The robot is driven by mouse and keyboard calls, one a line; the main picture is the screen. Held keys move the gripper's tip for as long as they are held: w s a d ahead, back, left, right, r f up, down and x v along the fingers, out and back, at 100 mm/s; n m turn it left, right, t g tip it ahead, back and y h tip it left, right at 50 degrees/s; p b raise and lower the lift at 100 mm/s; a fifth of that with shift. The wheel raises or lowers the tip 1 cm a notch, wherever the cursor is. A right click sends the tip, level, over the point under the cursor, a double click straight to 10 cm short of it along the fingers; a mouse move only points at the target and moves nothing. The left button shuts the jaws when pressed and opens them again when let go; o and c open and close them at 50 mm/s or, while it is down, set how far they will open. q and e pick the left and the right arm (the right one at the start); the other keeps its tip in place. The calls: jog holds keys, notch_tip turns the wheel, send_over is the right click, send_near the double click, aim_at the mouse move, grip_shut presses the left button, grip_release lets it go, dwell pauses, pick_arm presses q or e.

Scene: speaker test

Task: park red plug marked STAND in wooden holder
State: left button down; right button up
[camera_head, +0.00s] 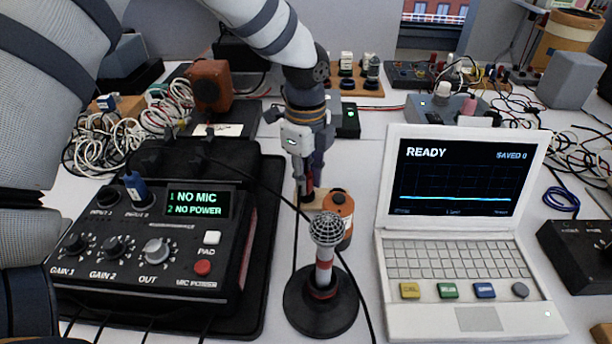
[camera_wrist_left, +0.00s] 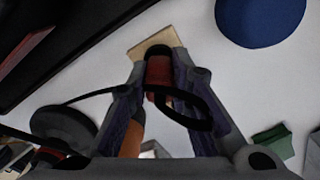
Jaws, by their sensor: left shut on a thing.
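My left gripper (camera_head: 308,196) points down behind the microphone and is shut on a red plug (camera_head: 309,181). The red plug (camera_wrist_left: 158,70) also shows between the fingers of the left gripper (camera_wrist_left: 163,88) in the left wrist view, with a black cable looping from it. No STAND lettering is readable. A pale wooden holder (camera_head: 314,205) lies at the fingertips, mostly hidden; its bare edge (camera_wrist_left: 149,43) shows beyond the plug in the wrist view. The plug's far end meets the holder in the picture; I cannot tell whether it is seated. My right gripper is not in view.
A microphone (camera_head: 326,230) on a round black base and an orange cylinder (camera_head: 338,209) stand close by. The mixer (camera_head: 150,240) reads NO MIC and NO POWER. A laptop (camera_head: 465,180) reads READY. Black cables cross near the gripper; tangled cables lie at left.

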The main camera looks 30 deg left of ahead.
aim_at(306, 172)
pick_arm(q)
jog(key=shift+f, duration=0.25)
dwell(0.3)
jog(key=c, duration=1.4)
grip_release()
jog(key=shift+o, duration=0.2)
notch_tip(306, 172, up, 12)
